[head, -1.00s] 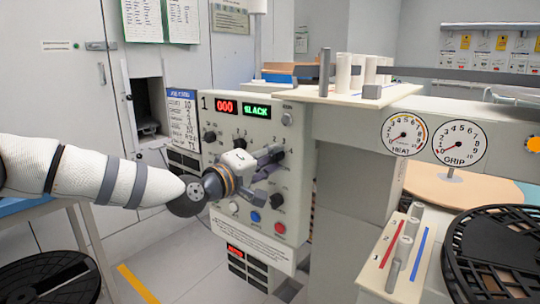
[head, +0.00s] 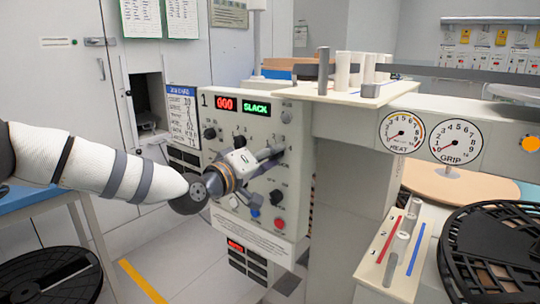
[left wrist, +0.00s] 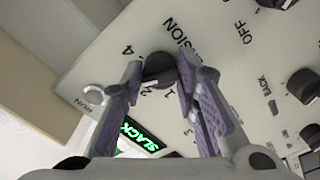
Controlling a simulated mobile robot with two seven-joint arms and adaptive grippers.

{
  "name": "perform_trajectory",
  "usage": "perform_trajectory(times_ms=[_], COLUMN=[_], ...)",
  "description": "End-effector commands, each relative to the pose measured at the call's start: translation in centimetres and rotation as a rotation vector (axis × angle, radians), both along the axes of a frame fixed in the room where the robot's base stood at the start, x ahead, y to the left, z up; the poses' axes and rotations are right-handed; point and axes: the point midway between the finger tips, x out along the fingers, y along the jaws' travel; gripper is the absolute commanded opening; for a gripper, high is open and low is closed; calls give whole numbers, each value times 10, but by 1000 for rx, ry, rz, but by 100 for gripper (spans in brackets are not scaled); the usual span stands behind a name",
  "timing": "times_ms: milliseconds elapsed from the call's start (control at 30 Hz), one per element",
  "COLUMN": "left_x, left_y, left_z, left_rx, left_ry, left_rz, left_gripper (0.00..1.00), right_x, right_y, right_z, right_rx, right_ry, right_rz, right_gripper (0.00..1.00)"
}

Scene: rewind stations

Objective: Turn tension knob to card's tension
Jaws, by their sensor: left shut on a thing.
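The dark tension knob (left wrist: 159,66) sits under the word TENSION on the white panel in the left wrist view, with printed numbers around it. My left gripper (left wrist: 160,76) is shut on this knob, one finger on each side. In the head view my left gripper (head: 274,152) reaches the right part of the panel (head: 215,170) and hides most of the knob. The knob's pointer setting is not clear. The green display (head: 257,109) reads SLACK and the red one (head: 226,103) reads 000. The blue-headed card (head: 183,117) hangs left of the panel; its small text is hard to read. My right gripper is out of view.
Several other black knobs, a blue button (head: 254,212) and a red button (head: 279,224) are on the panel. HEAT (head: 402,132) and GRIP (head: 456,141) dials are to the right. A black reel (head: 495,255) lies at lower right, beside a pegged block (head: 396,255).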

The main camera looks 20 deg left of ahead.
Motion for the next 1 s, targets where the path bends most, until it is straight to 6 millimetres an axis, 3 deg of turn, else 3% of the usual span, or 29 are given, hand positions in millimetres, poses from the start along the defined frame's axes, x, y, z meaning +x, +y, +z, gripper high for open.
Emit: perform_trajectory(times_ms=[67,100,167,533,800,1000], left_x=[0,0,0,-6,-71,-106], left_y=[0,0,0,3,26,39], left_z=[-2,-2,-2,0,1,0], left_rx=[0,0,-1,-3,-7,-3], left_ry=[4,4,4,1,1,2], left_rz=[0,0,0,1,2,2], left_gripper=[0,33,46,48,48,48], right_x=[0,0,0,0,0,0], right_y=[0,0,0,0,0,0], right_z=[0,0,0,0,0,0], right_rx=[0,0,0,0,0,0], right_ry=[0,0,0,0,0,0], right_rz=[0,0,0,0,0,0], right_gripper=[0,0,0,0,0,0])
